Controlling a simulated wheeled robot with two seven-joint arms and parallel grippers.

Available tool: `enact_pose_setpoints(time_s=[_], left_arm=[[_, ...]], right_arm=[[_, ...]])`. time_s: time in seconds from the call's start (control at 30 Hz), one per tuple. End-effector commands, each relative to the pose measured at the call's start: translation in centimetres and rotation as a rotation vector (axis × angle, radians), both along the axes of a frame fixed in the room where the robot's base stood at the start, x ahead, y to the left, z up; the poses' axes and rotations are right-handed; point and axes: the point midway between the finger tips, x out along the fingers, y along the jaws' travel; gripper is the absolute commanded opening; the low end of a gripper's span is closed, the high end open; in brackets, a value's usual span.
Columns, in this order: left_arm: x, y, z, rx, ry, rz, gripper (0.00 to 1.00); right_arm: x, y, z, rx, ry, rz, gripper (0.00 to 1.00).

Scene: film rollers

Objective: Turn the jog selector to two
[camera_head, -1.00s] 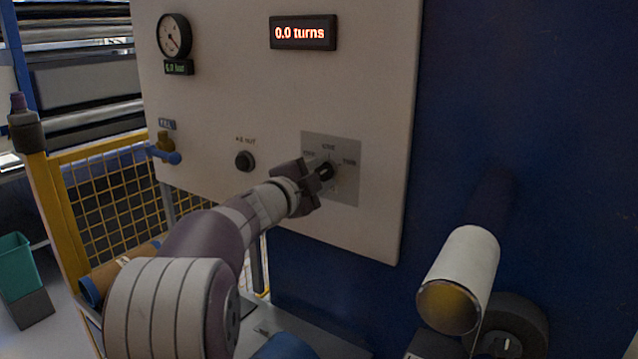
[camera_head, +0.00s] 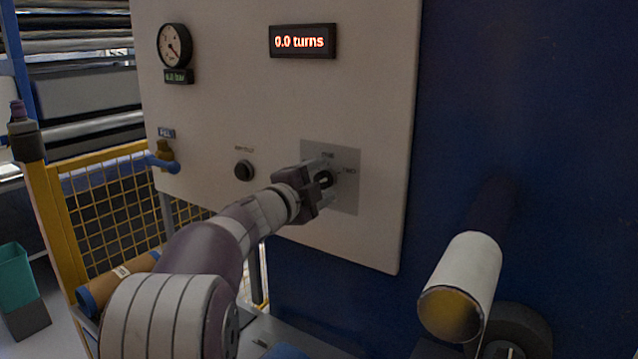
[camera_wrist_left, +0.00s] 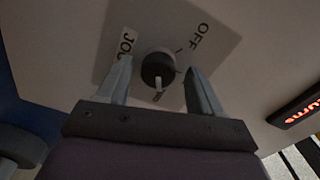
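The jog selector is a small dark round knob with a pale bar across it, on a grey plate (camera_head: 346,190) on the pale panel. In the left wrist view the knob (camera_wrist_left: 158,70) sits between my left gripper's (camera_wrist_left: 158,64) two fingers, with a visible gap on each side. The plate there reads OFF at the upper right and JOG at the left; another label below the knob is partly hidden. In the head view my left gripper (camera_head: 319,186) is open at the plate, partly covering the knob and labels. Which label the bar points to is unclear. My right gripper is not in view.
A display (camera_head: 302,41) reads 0.0 turns. A gauge (camera_head: 174,45), a black button (camera_head: 244,171) and a blue-handled valve (camera_head: 163,157) are on the panel's left. A white roller (camera_head: 463,272) sticks out at the lower right. A yellow mesh guard (camera_head: 110,192) stands left.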

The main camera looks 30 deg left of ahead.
Motion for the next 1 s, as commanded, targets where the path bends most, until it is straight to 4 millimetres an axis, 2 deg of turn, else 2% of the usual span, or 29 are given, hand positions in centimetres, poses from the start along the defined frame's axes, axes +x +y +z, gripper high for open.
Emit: enact_pose_setpoints(time_s=[0.23, 0.33, 0.7, 0.83, 1.0], left_arm=[[0.0, 0.0, -0.2, -0.002, 0.003, 0.000, 0.65], [-1.0, 0.1, -0.2, -0.002, 0.003, 0.002, 0.65], [-10.2, 0.9, -0.2, 0.001, 0.002, 0.005, 0.65], [-12.0, 1.0, -0.2, -0.001, 0.003, 0.002, 0.65], [-12.6, 1.0, -0.2, -0.002, 0.003, -0.001, 0.65]], right_arm=[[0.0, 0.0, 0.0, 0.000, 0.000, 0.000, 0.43], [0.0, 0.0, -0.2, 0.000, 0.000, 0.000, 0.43], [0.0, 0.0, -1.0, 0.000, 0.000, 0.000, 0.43], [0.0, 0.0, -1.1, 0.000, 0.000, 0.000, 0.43], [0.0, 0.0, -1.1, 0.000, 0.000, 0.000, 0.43]])
